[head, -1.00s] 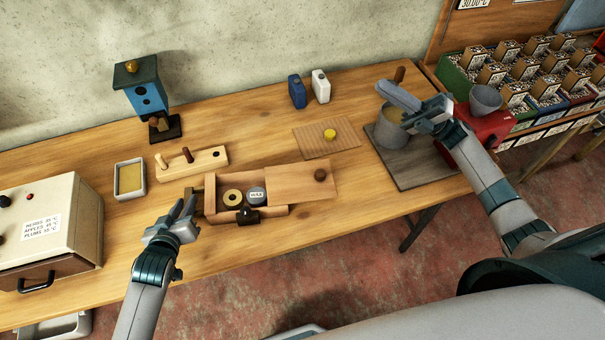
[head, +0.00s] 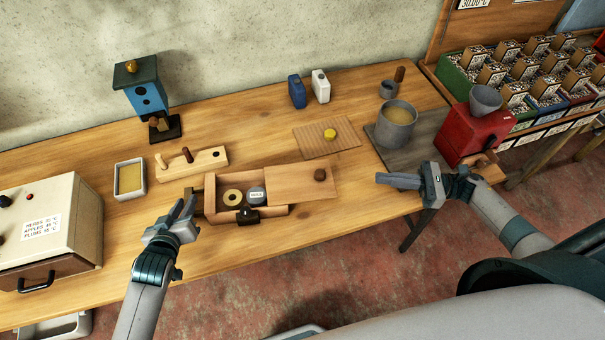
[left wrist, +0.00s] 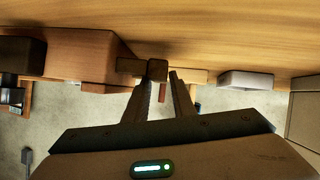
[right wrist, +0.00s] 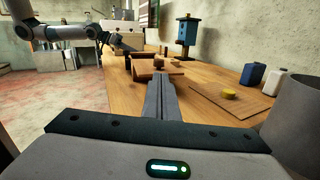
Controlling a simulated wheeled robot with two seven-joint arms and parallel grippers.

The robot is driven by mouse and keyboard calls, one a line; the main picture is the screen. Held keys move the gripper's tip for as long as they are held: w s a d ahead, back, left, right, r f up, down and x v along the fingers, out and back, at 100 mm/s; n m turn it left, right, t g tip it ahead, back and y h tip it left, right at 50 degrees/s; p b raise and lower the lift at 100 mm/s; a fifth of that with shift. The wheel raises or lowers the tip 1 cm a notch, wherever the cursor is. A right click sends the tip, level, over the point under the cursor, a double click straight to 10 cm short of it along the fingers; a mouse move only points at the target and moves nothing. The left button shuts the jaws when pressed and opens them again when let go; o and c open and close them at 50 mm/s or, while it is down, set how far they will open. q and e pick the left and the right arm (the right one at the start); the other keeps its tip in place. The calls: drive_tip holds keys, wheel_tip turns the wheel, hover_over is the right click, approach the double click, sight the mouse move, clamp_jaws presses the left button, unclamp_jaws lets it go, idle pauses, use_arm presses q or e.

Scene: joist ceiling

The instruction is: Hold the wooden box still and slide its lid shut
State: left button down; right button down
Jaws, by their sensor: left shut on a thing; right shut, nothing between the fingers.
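The wooden box (head: 211,196) lies on the workbench, open at its left part. A yellow ring (head: 232,197) and a grey round tin (head: 257,195) show inside. Its lid (head: 300,180), with a dark round knob (head: 320,174), covers the right part and sticks out past the box's right end. My left gripper (head: 187,203) is at the box's left end, shut on a small wooden end grip, seen in the left wrist view (left wrist: 155,69). My right gripper (head: 380,179) is shut and empty, right of the lid and apart from it, pointing left toward it.
Behind the box are a pegged block (head: 205,160), a ribbed board (head: 312,143) with a yellow disc, and blue and white bottles (head: 297,91). A grey pot (head: 396,122) and red machine (head: 476,128) stand at right. A control box (head: 50,225) stands at left.

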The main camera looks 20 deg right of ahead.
drive_tip(key=shift+s+d+f+n, duration=0.35)
drive_tip(key=shift+s+f+n, duration=0.15)
drive_tip(key=shift+n, duration=0.1)
drive_tip(key=shift+a, duration=0.1)
approach(289, 188)
drive_tip(key=d, duration=0.1)
drive_tip(key=w+d+r, duration=0.1)
drive_tip(key=d, duration=0.1)
drive_tip(key=w+d+r, duration=0.1)
drive_tip(key=shift+d, duration=0.2)
drive_tip(key=a, duration=0.4)
drive_tip(key=w+a, duration=0.1)
drive_tip(key=a, duration=0.4)
drive_tip(key=w+a, duration=0.1)
drive_tip(key=a, duration=0.3)
drive_tip(key=shift+w+a+r, duration=0.1)
drive_tip(key=shift+w+a, duration=0.1)
drive_tip(key=shift+a, duration=0.1)
drive_tip(key=shift+d, duration=0.15)
drive_tip(key=v, duration=1.4)
drive_tip(key=shift+r, duration=0.15)
